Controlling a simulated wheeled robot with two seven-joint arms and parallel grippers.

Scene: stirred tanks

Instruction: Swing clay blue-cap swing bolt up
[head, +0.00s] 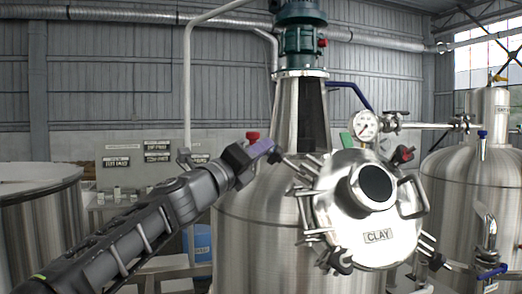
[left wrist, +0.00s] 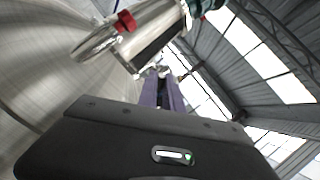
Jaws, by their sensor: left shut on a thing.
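The round steel lid with the CLAY label (head: 338,222) sits on the front of the middle tank, with several swing bolts around its rim. My left gripper (head: 266,148) reaches in from the left to the lid's upper left. Its purple fingers are shut on the end of a swing bolt (head: 296,164), which slants out from the rim. The bolt's cap is hidden by the fingers, so its blue does not show. In the left wrist view the fingers (left wrist: 161,90) are close together, with a small pale tip between them. My right gripper is out of view.
A red knob (head: 253,136) shows just behind my left gripper. A pressure gauge (head: 365,125) and a blue lever pipe (head: 350,90) stand above the lid. Another steel tank (head: 455,190) is at the right, and an open vat (head: 40,215) at the left.

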